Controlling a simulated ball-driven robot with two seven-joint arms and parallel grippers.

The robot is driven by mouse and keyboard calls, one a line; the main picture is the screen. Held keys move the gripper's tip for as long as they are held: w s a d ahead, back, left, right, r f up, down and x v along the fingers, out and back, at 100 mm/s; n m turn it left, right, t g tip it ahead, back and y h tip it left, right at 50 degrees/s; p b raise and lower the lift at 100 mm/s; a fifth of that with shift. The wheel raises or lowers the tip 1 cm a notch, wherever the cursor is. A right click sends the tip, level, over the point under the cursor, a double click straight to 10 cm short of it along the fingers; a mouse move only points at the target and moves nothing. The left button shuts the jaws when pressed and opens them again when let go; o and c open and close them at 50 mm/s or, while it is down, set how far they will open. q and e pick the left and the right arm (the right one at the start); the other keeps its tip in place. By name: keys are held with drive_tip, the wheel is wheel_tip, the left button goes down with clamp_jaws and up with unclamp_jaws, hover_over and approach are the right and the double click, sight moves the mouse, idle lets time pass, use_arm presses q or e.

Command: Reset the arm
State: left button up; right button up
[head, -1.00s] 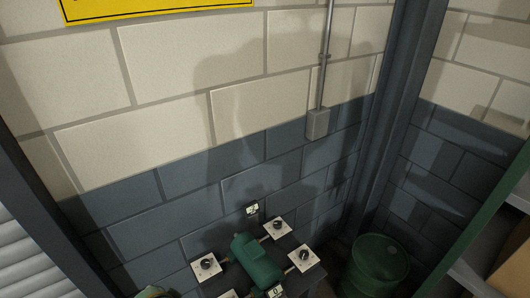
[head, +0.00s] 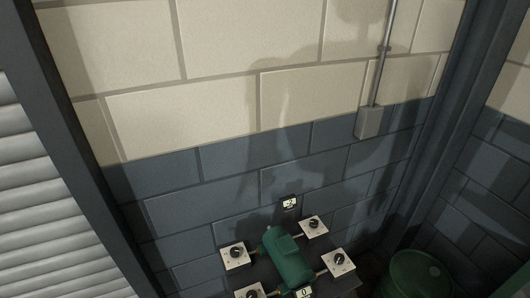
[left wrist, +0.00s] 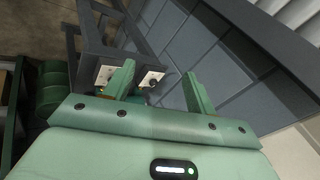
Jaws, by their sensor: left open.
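My left gripper (left wrist: 160,90) shows in the left wrist view with its two green fingers spread apart. It is open, and nothing shows held between the fingers. Beyond the fingers are a white plate with a dark knob (left wrist: 150,79) and part of a dark frame. Neither gripper shows in the head view. My right gripper is in neither view.
In the head view a green cylindrical casing (head: 287,257) sits low among several white knob plates (head: 313,227). A green drum (head: 418,275) stands at the lower right. A grey shutter (head: 45,200) is at the left. A conduit box (head: 369,122) is on the wall.

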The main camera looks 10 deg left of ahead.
use_arm(q)
drive_tip(key=s+d+f+g+h+b, duration=0.1)
drive_tip(key=s+f+b, duration=0.3)
drive_tip(key=f, duration=0.8)
drive_tip(key=s+d+f+n+g+b, duration=0.15)
drive_tip(key=f+b, duration=0.35)
drive_tip(key=f, duration=0.7)
drive_tip(key=s+f+h+b, duration=0.1)
drive_tip(key=s+f+b, duration=0.3)
drive_tip(key=f, duration=0.8)
drive_tip(key=s+f+n+g+h+b, duration=0.1)
drive_tip(key=s+f+n+g+b, duration=0.1)
drive_tip(key=s+f+b, duration=0.8)
drive_tip(key=s+f, duration=0.5)
drive_tip(key=f, duration=0.4)
drive_tip(key=shift+s+a+f+g, duration=0.15)
drive_tip(key=shift+a+g, duration=0.05)
drive_tip(key=shift+g, duration=0.15)
